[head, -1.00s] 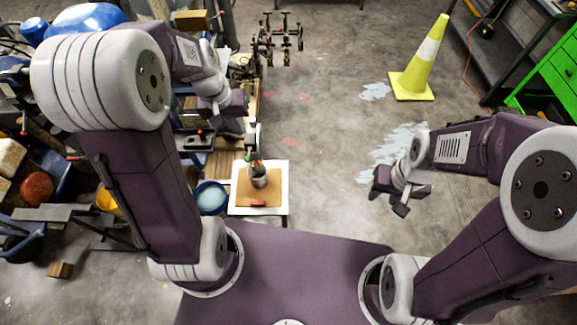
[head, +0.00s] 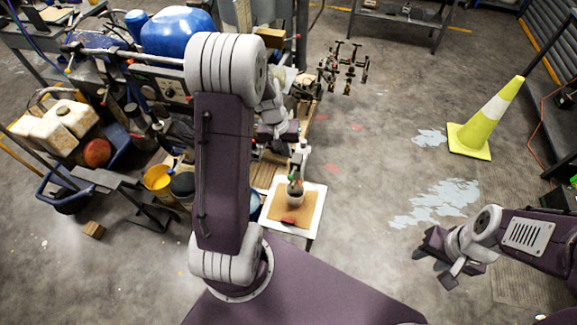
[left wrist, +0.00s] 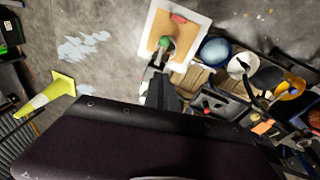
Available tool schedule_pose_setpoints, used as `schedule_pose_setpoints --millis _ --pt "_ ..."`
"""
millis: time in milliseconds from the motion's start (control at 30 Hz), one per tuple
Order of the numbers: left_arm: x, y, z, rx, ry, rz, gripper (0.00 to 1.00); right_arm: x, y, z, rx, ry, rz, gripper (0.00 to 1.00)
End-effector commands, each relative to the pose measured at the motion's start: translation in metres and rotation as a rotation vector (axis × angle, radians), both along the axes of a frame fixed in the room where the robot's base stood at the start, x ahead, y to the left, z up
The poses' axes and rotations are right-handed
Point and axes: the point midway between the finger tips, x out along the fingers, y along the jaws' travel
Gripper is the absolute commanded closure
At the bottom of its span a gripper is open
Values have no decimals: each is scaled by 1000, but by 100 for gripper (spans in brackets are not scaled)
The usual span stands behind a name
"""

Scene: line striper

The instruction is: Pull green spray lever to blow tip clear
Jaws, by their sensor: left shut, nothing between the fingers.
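Green also shows over the cup in the left wrist view (left wrist: 166,41). Whether it is fixed to the dark part just above it is too small to tell. My left gripper (head: 283,134) is shut and empty, above and behind the cup, partly hidden by my arm. Slim dark parts (left wrist: 157,63) reach toward the green piece in the left wrist view; contact cannot be judged. My right gripper (head: 434,268) is open and empty, low on the right.
The striper's blue tank (head: 178,32) and cluttered frame stand at the left. A yellow bucket (head: 158,178) stands left of my arm. A red piece (head: 288,221) lies on the board. A yellow cone (head: 485,125) stands on the mostly clear, paint-stained floor at right.

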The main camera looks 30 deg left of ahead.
Motion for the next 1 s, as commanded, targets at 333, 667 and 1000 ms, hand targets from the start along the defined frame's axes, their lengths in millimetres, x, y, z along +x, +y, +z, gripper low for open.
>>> schedule_pose_setpoints --millis 333,667,1000 --pt "-10 -13 -58 0 2 -1 100 0 0 -6 0 0 0 62" --pt "-16 -16 -63 1 0 -1 100 0 0 -7 0 0 0 62" --pt "-6 -16 -69 8 -24 -1 100 0 0 -19 0 0 0 62"
